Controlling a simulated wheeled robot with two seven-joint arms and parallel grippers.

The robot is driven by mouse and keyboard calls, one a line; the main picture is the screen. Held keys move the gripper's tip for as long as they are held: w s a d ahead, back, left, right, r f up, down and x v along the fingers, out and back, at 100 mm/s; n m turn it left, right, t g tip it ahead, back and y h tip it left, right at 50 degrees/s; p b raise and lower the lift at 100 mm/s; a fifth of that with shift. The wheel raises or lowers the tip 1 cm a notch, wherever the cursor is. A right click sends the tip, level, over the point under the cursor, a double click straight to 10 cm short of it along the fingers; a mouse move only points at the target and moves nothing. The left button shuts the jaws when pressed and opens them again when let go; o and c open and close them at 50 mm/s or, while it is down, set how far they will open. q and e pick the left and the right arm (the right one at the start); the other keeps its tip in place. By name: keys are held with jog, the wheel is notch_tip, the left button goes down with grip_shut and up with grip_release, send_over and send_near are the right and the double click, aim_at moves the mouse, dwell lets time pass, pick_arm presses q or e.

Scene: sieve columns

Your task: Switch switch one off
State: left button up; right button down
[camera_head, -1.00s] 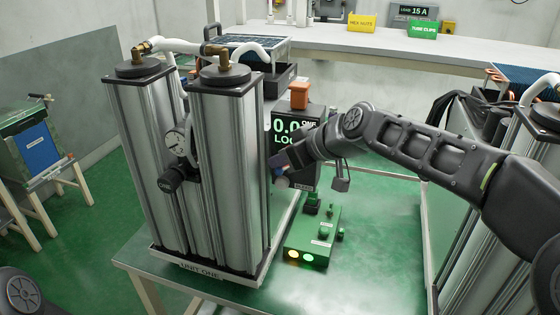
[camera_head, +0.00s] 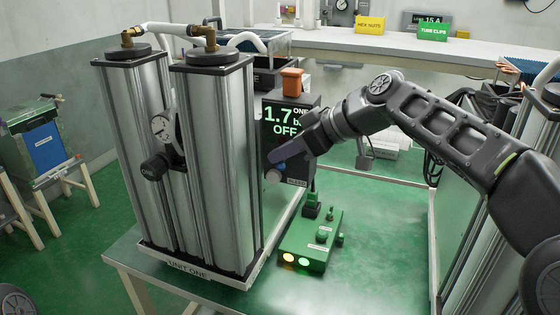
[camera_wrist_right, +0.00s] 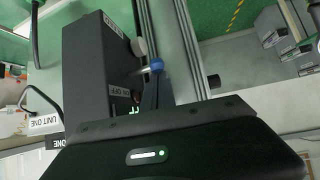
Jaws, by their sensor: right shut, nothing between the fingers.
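The dark control box of unit one (camera_head: 312,104) stands beside the metal columns (camera_head: 215,170). Its display (camera_head: 283,121) reads 1.7, ONE and OFF. In the right wrist view the box (camera_wrist_right: 90,65) carries a metal lever with a blue ball end (camera_wrist_right: 157,65), near an ON OFF label. My right gripper (camera_head: 277,158) is shut and empty at the front of the box, by the lever. Its dark fingers (camera_wrist_right: 150,95) are just below the blue ball; I cannot tell whether they touch. My left gripper is out of view.
A green box (camera_head: 312,240) with yellow and green lights stands on the green table (camera_head: 350,275). A gauge (camera_head: 160,128) sits on the columns. An orange piece (camera_head: 291,80) tops the control box. A white bench (camera_head: 400,45) runs along the back.

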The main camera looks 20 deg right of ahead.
jog(key=shift+d+f+n+g+y, duration=0.2)
jog(key=shift+d+n+g+y, duration=0.1)
jog(key=shift+n, duration=0.2)
jog(key=shift+r, duration=0.2)
jog(key=shift+s+a, duration=0.1)
jog(key=shift+s+b, duration=0.15)
jog(key=shift+b, duration=0.15)
jog(key=shift+s+d+b, duration=0.3)
jog(key=shift+s+b, duration=0.1)
jog(key=shift+s, duration=0.15)
jog(key=v, duration=0.7)
jog(key=shift+s+d+r, duration=0.2)
jog(key=shift+r, duration=0.1)
